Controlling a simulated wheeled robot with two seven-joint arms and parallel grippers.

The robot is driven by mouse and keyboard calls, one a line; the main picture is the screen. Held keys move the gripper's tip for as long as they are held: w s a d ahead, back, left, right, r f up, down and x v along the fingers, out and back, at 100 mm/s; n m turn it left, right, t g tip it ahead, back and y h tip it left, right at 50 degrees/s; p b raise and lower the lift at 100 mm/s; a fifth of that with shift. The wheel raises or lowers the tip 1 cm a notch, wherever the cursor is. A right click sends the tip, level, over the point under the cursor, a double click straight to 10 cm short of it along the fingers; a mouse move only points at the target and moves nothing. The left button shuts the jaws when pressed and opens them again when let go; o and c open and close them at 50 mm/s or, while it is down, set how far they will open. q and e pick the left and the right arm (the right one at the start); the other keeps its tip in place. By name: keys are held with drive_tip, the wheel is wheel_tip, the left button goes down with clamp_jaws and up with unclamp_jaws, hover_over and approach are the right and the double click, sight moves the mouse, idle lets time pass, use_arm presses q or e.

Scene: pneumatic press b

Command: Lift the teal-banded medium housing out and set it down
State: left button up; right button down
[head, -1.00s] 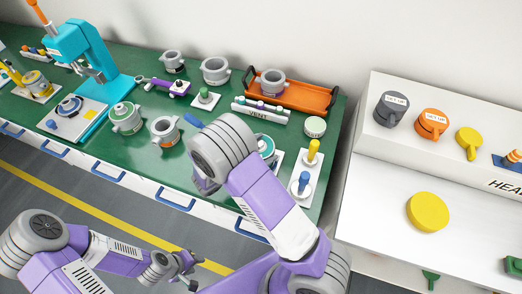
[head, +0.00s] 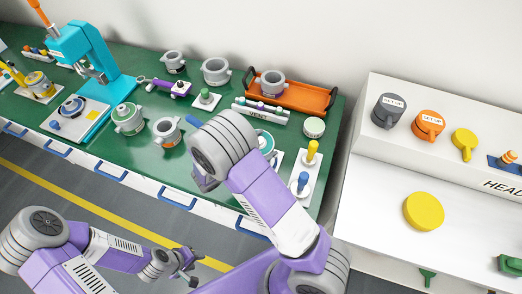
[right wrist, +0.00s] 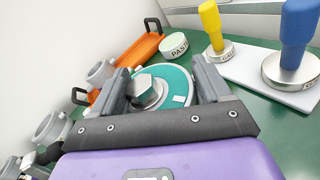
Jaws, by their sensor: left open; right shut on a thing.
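In the right wrist view my right gripper (right wrist: 162,76) has its two grey fingers on either side of a round teal-topped part (right wrist: 178,84) with a pale rim and a grey hex piece in its middle. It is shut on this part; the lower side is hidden. The part's teal edge (head: 266,142) shows beside my right forearm in the head view, where the right fingers are hidden. A pale grey housing with a teal-green top (head: 128,118) stands on the green bench. My left gripper (head: 184,265) is open and empty, low in front of the bench.
An open grey housing (head: 166,131) stands left of my right arm. More housings stand at the back, one in an orange tray (head: 306,94). A plate with yellow and blue handles (head: 303,182) lies close to the right gripper. A teal press (head: 85,55) stands at left.

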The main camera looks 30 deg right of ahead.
drive_tip(key=s+a, duration=1)
drive_tip(key=a, duration=0.2)
drive_tip(key=shift+s+p, duration=0.2)
drive_tip(key=shift+p, duration=0.15)
idle(1.1)
drive_tip(key=shift+a, duration=0.1)
idle(0.3)
